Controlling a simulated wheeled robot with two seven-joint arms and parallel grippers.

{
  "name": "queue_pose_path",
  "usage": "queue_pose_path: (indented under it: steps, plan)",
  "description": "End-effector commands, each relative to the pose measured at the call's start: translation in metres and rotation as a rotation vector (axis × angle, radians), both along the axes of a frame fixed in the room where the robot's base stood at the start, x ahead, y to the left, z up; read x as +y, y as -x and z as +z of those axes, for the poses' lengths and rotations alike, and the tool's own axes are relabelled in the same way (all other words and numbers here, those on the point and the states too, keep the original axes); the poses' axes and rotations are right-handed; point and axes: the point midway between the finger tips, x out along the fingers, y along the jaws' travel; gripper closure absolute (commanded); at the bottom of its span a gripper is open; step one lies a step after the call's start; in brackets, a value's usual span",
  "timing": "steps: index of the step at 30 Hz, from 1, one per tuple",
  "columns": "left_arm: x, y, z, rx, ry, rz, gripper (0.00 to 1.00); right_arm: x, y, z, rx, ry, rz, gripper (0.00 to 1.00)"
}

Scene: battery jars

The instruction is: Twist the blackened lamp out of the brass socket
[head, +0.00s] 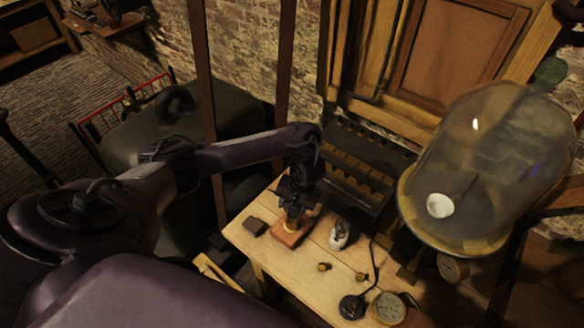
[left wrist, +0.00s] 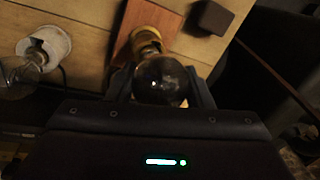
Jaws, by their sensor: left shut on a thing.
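The blackened lamp (left wrist: 160,80) is a dark glass bulb seated at the brass socket (left wrist: 146,38), which is fixed on a reddish wooden block (left wrist: 124,46). My left gripper (left wrist: 163,88) is shut on the bulb, with one finger on each side of it. In the head view my left gripper (head: 294,200) reaches down over the wooden block (head: 291,232); the bulb is mostly hidden there by the fingers. I cannot tell whether the lamp has turned in the socket. My right gripper is not in view.
Small brass pieces (head: 324,267), a black disc (head: 352,307) and a round gauge (head: 389,308) lie nearer the front. A large glass dome (head: 490,165) rises at right.

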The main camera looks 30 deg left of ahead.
Motion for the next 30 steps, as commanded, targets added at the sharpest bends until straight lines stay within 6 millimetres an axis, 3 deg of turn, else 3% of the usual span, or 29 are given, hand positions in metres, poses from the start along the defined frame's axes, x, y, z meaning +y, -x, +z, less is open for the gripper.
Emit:
queue_pose_path:
  steps: [6,30]
  plan:
    - [0.000,0.000,0.000,0.001,-0.001,0.134,0.81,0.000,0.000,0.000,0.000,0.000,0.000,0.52]
    - [-0.002,-0.003,0.017,-0.008,0.003,0.126,0.81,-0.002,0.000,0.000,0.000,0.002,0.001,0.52]
